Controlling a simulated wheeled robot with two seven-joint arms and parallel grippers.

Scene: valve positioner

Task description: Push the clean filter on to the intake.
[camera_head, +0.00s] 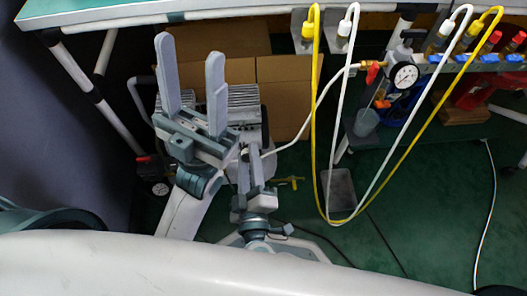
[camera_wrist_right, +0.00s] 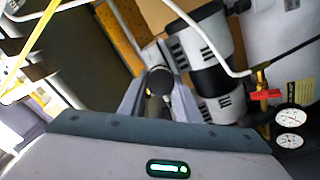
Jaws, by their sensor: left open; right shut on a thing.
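My right gripper (camera_head: 250,155) is shut low in front of the compressor (camera_head: 245,98). In the right wrist view its two grey fingers (camera_wrist_right: 159,95) close on a small dark round-ended piece (camera_wrist_right: 160,80), which looks like the clean filter. The fingers and the angle hide much of it. The compressor (camera_wrist_right: 222,45), with pale ends and a black middle, stands just beyond the fingers. I cannot make out the intake or whether the filter touches it. My left gripper (camera_head: 189,48) is open and empty, its long fingers raised above and left of the right one.
Cardboard boxes (camera_head: 285,92) stand behind the compressor. Yellow and white hoses (camera_head: 314,130) hang in loops to the right. A pressure gauge (camera_head: 404,76) sits by the bench, and two gauges (camera_wrist_right: 291,119) show near the compressor. The green floor (camera_head: 430,215) at right is mostly clear.

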